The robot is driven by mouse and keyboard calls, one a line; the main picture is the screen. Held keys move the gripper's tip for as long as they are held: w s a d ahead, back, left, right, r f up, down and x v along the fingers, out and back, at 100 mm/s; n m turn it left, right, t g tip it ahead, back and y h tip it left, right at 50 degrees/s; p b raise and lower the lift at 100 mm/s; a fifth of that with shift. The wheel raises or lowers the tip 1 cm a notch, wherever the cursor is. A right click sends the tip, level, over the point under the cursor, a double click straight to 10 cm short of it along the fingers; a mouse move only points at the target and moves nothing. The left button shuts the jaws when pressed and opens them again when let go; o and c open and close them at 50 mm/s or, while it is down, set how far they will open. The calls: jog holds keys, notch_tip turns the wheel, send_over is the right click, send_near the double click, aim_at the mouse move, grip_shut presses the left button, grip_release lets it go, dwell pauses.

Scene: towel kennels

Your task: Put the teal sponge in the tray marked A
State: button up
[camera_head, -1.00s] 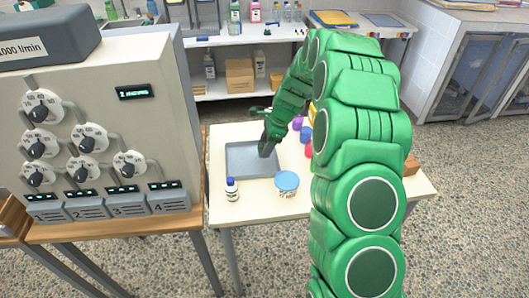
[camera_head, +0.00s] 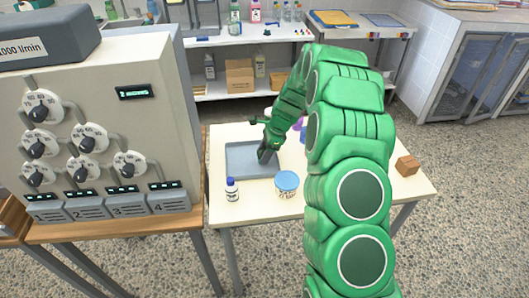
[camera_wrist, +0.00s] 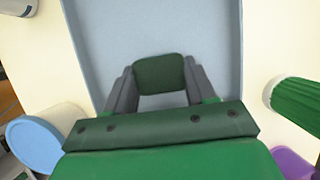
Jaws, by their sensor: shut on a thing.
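The teal sponge (camera_wrist: 160,74) is a dark green-teal block held between the two fingers of my gripper (camera_wrist: 160,88) in the wrist view. My gripper is shut on it. Below it lies a flat blue-grey tray (camera_wrist: 92,30), which also shows on the cream table in the head view (camera_head: 240,161). In the head view my gripper (camera_head: 264,156) is over the right part of this tray, and the sponge cannot be made out there. I cannot tell whether the sponge touches the tray floor. No letter A can be read on the tray.
A blue-lidded tub (camera_head: 287,184) and a white bottle with a blue cap (camera_head: 231,190) stand in front of the tray. A green ridged item (camera_wrist: 300,100) and a purple one (camera_wrist: 291,163) are at its right. A brown block (camera_head: 407,165) sits at the table's right.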

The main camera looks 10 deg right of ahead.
jog(key=o, duration=1.1)
jog(key=shift+f, duration=0.1)
jog(key=v, duration=1.2)
jog(key=s+a+r+n, duration=0.3)
jog(key=s+r+n, duration=0.2)
jog(key=s+r, duration=0.55)
jog(key=s+d+r+n+h, duration=0.1)
jog(key=s+n, duration=0.3)
jog(key=s, duration=0.9)
jog(key=s+r+n+g+h, duration=0.1)
jog(key=s+n, duration=0.3)
jog(key=s, duration=0.9)
jog(key=s+d+r+n+h, duration=0.1)
jog(key=s+n, duration=0.4)
jog(key=s, duration=0.8)
jog(key=shift+s+d+r+g+h, duration=0.25)
jog(key=shift+d+r+g+h, duration=0.15)
jog(key=shift+h, duration=0.3)
